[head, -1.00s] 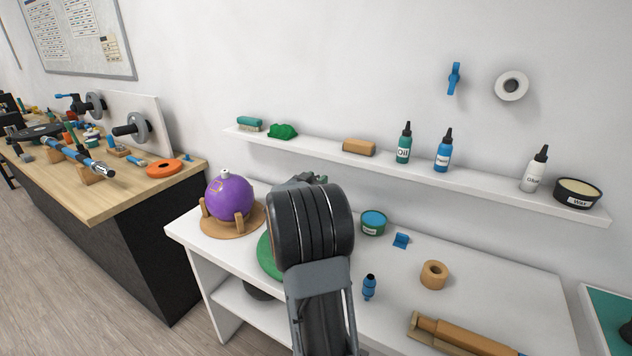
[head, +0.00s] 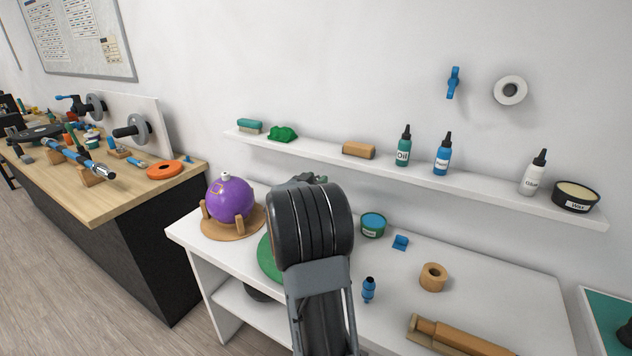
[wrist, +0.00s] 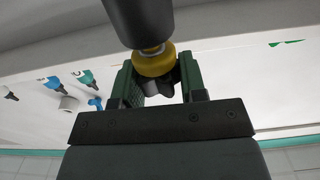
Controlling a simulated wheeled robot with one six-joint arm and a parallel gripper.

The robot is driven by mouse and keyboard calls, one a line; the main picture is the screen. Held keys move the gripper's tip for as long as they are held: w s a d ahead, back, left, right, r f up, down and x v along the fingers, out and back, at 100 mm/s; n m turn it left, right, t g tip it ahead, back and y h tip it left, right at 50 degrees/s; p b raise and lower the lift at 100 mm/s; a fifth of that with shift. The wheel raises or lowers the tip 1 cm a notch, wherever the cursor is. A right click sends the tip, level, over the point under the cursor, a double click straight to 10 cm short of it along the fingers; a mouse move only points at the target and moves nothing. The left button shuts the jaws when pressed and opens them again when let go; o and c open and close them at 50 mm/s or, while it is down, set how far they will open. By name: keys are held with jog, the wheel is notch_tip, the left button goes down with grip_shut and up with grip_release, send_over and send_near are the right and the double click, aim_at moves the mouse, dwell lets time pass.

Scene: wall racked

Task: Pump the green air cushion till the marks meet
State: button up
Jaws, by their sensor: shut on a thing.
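The green air cushion (head: 268,260) shows as a green round edge on the white bench, to the left of my arm; most of it is hidden behind the arm. In the head view my gripper is hidden behind my own wrist. In the wrist view my gripper (wrist: 163,88) has dark green fingers, shut on a dark piece (wrist: 160,86) below a yellow collar (wrist: 154,62). A thick black cylinder (wrist: 140,20) rises from the collar. I cannot tell how these parts join the cushion. No marks can be made out.
A purple ball (head: 230,198) sits on a wooden stand (head: 232,230) left of my arm. A green tin (head: 373,226), a blue fitting (head: 369,290), a tan ring (head: 433,277) and a wooden piece (head: 465,337) lie to the right. A shelf (head: 480,193) with bottles runs above.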

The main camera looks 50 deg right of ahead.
jog(key=shift+f+b, duration=0.4)
jog(key=shift+f, duration=0.15)
dwell(1.1)
jog(key=shift+r, duration=0.15)
jog(key=shift+r+p, duration=0.5)
jog(key=shift+p, duration=0.1)
jog(key=shift+f+b, duration=0.3)
jog(key=shift+f, duration=0.2)
dwell(1.5)
jog(key=shift+r+p, duration=0.4)
jog(key=shift+r, duration=0.1)
jog(key=shift+f+b, duration=0.3)
jog(key=shift+f, duration=0.25)
dwell(1.5)
jog(key=shift+r+p, duration=0.4)
jog(key=shift+r, duration=0.25)
